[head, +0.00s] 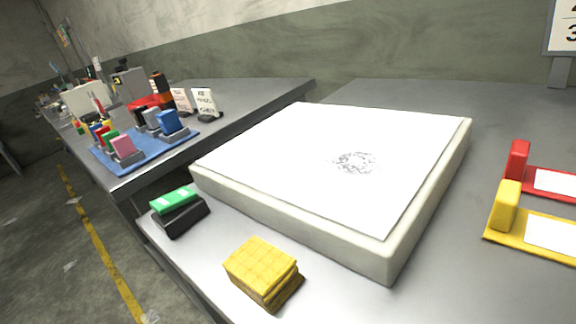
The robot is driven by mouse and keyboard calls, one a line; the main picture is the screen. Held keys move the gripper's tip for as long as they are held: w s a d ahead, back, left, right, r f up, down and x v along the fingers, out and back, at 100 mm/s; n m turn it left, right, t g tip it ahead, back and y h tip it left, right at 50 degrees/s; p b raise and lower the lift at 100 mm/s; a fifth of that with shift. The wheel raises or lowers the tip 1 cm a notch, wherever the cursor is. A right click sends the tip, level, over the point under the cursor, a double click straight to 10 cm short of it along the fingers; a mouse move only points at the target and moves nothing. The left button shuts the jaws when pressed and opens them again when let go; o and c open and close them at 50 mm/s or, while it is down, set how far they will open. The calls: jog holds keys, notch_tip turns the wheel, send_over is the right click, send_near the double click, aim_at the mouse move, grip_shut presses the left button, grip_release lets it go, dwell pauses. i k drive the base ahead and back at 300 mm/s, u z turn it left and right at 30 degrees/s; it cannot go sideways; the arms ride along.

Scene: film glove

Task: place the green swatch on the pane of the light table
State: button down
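The light table (290,222) is a wide, low off-white box on the grey bench in the middle of the view. Its white pane (300,140) faces up and carries a faint grey scribbled mark right of its middle; nothing stands on it. A green piece with white patches (174,200) lies on a black block (183,219) by the light table's left corner. A smaller green block (109,141) stands among coloured blocks on a blue mat. I cannot tell for certain which green thing is the swatch. My gripper is not in view.
A yellow stack (260,268) sits near the bench's front edge. Red (517,160) and yellow (507,204) upright pieces with white-labelled plates stand at right. The blue mat (150,148) and small white cards (205,102) are on another bench at left.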

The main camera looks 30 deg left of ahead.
aim_at(322, 139)
jog(key=k, duration=1.05)
jog(key=u, duration=0.75)
jog(key=i, duration=1.9)
jog(key=z, duration=0.8)
